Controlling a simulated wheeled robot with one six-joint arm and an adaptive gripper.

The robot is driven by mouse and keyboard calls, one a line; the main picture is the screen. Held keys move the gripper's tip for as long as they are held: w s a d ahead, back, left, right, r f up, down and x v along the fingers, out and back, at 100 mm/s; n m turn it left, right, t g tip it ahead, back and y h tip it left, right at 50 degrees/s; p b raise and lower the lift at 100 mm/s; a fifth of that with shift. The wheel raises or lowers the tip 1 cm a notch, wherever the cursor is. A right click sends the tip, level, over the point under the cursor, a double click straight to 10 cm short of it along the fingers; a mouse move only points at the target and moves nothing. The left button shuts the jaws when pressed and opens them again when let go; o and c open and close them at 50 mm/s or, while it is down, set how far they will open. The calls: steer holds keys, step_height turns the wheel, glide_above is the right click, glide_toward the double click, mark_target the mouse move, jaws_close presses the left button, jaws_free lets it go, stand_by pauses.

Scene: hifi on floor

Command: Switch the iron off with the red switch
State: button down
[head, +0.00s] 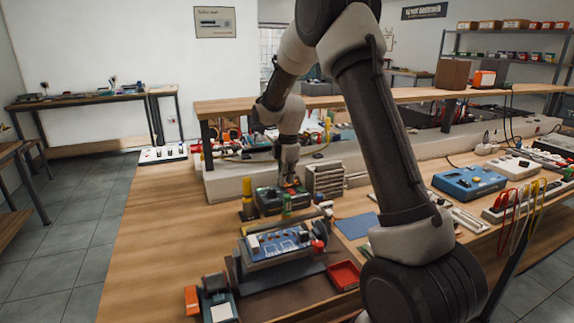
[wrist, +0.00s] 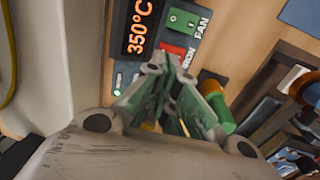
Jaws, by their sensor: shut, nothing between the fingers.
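The soldering station (head: 268,202) is a dark box on the workbench. In the wrist view its lit orange display (wrist: 140,27) reads 350°C. A green switch (wrist: 183,22) sits by the label FAN. The red switch (wrist: 173,49) sits by the label IRON and is partly hidden by my fingertips. My gripper (wrist: 166,66) is shut and empty, pointing down at the station's panel close to the red switch; whether it touches is unclear. It also shows small in the head view (head: 290,182). I cannot make out the iron itself.
A green cylinder with an orange end (wrist: 217,108) stands close beside my fingers. A blue circuit board in a holder (head: 278,242) and a red tray (head: 343,275) are nearer on the bench. A slatted grey block (head: 325,180) stands right of the station. Bare wood lies at left.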

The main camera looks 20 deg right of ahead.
mark_target(285, 192)
steer(key=shift+w+f, duration=0.2)
steer(key=shift+f, duration=1.1)
steer(key=shift+f, duration=0.15)
steer(key=shift+f, duration=0.15)
steer(key=shift+s, duration=0.7)
steer(key=shift+r, duration=0.25)
steer(key=shift+r, duration=0.3)
step_height(285, 192, up, 13)
steer(key=s, duration=0.1)
steer(key=shift+s, duration=0.35)
